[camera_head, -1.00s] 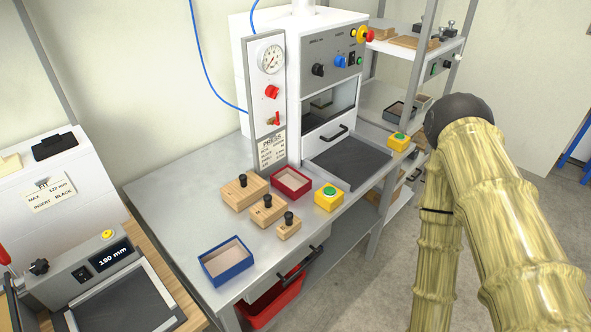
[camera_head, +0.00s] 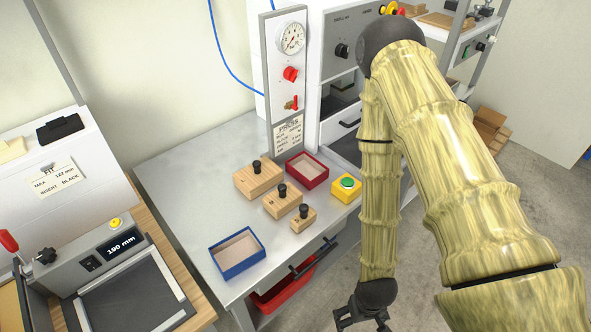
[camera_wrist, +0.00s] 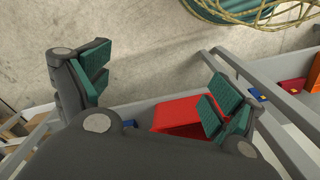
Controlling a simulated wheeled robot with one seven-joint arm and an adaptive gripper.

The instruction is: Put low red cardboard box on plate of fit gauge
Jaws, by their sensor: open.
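The low red cardboard box (camera_head: 307,170) is open-topped and sits on the grey bench, beside the press's front panel and behind the wooden blocks. My gripper (camera_head: 362,312) shows at the bottom of the head view, in front of the bench edge and well away from the red box. In the wrist view my gripper (camera_wrist: 150,88) is open, its green-padded fingers wide apart with nothing between them.
A blue open box (camera_head: 237,254), several knobbed wooden blocks (camera_head: 282,201) and a yellow green-button box (camera_head: 346,187) stand on the bench. A red bin (camera_head: 285,290) is below; it also shows in the wrist view (camera_wrist: 180,115). The bench's left part is clear.

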